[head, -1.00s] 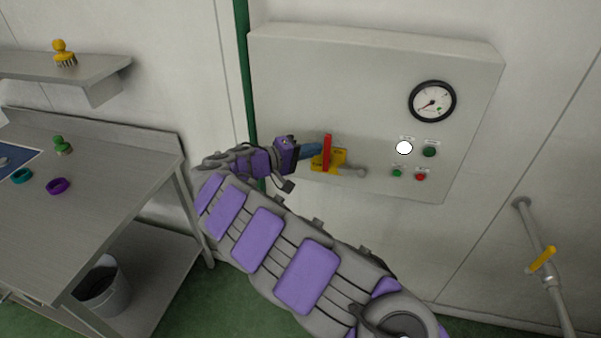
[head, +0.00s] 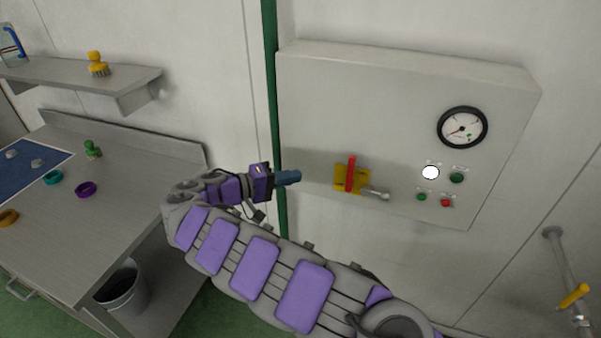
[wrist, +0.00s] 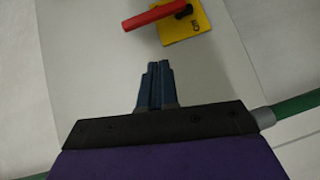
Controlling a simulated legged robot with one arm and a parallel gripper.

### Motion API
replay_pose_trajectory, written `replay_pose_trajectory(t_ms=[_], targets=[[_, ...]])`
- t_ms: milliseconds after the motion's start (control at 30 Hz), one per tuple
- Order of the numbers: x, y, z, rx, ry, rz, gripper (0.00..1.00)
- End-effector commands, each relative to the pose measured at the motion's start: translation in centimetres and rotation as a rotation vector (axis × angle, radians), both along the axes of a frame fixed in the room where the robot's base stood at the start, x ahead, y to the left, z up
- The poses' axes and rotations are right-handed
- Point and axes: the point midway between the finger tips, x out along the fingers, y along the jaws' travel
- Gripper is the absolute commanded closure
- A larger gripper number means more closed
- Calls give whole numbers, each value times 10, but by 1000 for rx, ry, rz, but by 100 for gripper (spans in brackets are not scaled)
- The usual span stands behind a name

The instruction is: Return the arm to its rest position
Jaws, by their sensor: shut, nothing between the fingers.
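My gripper (head: 290,177) is shut and empty, with its blue fingers together, left of the red-handled valve in the head view. It also shows in the wrist view (wrist: 157,70), where the closed fingers point toward the panel. The red handle (head: 350,174) stands upright on a yellow plate (head: 365,180) on the grey control box (head: 400,90). In the wrist view the red handle (wrist: 155,16) and yellow plate (wrist: 186,24) lie beyond the fingertips, apart from them. My purple and grey arm stretches across the lower middle of the head view.
A green pipe (head: 273,120) runs left of the box. A pipe with a yellow lever (head: 574,295) is at the lower right.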

Motion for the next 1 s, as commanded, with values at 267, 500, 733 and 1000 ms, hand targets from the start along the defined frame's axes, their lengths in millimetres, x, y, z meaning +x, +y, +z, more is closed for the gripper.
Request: replay_pose_trajectory(t_ms=[267,500,733,1000], targets=[[0,1,-1,1,0,1,100],[0,-13,4,8,1,-11,100],[-6,-79,42,-4,34,-151,100],[-62,-196,92,106,118,-390,100]])
